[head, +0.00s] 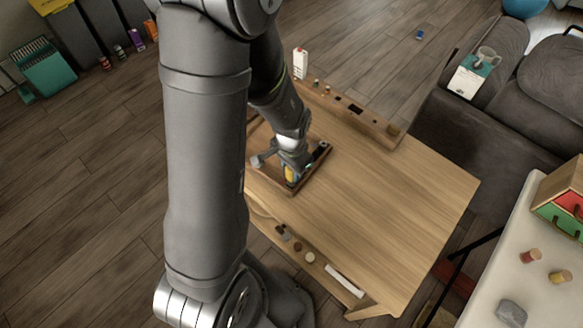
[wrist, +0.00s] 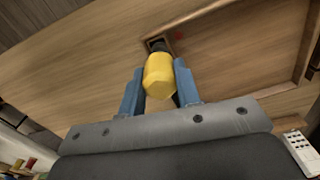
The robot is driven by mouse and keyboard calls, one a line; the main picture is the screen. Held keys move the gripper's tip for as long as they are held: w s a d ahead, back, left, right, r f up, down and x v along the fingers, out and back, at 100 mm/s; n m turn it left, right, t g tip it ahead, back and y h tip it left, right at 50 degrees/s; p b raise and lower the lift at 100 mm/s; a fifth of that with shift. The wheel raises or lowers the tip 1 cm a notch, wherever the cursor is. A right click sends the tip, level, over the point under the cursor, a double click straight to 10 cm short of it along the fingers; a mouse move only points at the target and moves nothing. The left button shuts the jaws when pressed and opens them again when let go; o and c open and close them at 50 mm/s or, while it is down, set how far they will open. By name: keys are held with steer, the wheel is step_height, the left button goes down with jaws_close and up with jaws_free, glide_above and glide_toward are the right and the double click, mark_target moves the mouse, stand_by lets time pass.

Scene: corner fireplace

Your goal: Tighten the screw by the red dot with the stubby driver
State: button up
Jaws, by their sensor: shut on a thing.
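The stubby driver (wrist: 159,76) has a yellow handle and a dark part beyond it. My gripper (wrist: 160,82) is shut on the yellow handle, with a blue finger on each side. The driver's dark end points at a corner of a wooden tray, close by the red dot (wrist: 179,36). The screw is hidden behind the driver, and I cannot tell whether the tip touches it. In the head view the driver (head: 290,173) shows as a bit of yellow below my gripper, over the wooden tray (head: 292,192) on the table.
The wooden table (head: 400,205) is bare to the right of the tray. A ledge with small items (head: 350,107) runs along its back. A white box-like thing (head: 300,63) stands at the back left corner. Small items (head: 297,246) lie along the front edge. A grey sofa (head: 470,120) stands right.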

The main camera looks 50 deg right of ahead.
steer(key=shift+m, duration=1.6)
steer(key=shift+m, duration=1.6)
steer(key=m, duration=0.3)
